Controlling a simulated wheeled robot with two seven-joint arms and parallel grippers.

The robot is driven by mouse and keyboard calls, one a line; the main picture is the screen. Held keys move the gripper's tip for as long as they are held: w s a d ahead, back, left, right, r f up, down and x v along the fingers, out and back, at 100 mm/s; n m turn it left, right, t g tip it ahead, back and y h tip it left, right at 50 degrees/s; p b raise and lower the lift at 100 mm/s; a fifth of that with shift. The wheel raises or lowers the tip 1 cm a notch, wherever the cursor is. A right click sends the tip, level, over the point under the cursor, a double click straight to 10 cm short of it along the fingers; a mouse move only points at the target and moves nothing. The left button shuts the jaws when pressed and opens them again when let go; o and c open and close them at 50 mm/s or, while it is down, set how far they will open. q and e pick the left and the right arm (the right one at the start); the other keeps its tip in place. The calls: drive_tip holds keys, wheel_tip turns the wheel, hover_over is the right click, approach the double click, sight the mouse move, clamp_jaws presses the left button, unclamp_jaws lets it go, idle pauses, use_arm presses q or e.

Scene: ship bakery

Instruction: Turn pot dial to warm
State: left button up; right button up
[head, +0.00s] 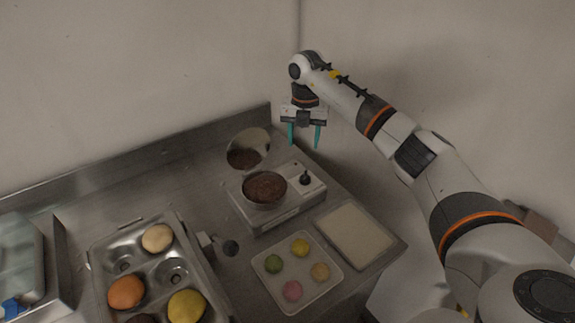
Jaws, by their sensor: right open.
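The pot (264,189) is round and holds something dark brown. It sits in a pale box-shaped base (289,206) near the back right of the steel counter. A dark dial (306,178) stands on the base's top, right of the pot. A round lid (248,147), with brown on it, stands raised behind the pot. My right gripper (304,135) is open and empty, with teal fingers pointing down. In the picture it is above the dial, apart from it. The dial's setting marks are too small to read. My left gripper is out of view.
A white tray (270,287) with several coloured balls lies in front of the base. A pale rectangular tray (354,236) is right of it. A metal tray (98,256) with wells and coloured balls is at left. A raised steel edge (150,167) runs along the back.

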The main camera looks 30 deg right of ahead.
drive_tip(key=p, duration=0.3)
hover_over(305, 175)
drive_tip(key=f, duration=0.6)
drive_tip(key=shift+s+d, duration=0.1)
drive_tip(key=shift+s, duration=0.15)
drive_tip(key=f, duration=0.2)
drive_tip(key=f+p, duration=0.1)
drive_tip(key=f, duration=0.2)
drive_tip(key=shift+w+f, duration=0.2)
drive_tip(key=shift+f, duration=0.05)
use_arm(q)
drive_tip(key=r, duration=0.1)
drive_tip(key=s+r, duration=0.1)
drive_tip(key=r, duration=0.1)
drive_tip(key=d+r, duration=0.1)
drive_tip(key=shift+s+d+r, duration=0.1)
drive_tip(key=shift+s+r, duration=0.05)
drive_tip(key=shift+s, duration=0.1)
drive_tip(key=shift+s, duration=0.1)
use_arm(e)
drive_tip(key=shift+c, duration=0.7)
drive_tip(key=c, duration=0.8)
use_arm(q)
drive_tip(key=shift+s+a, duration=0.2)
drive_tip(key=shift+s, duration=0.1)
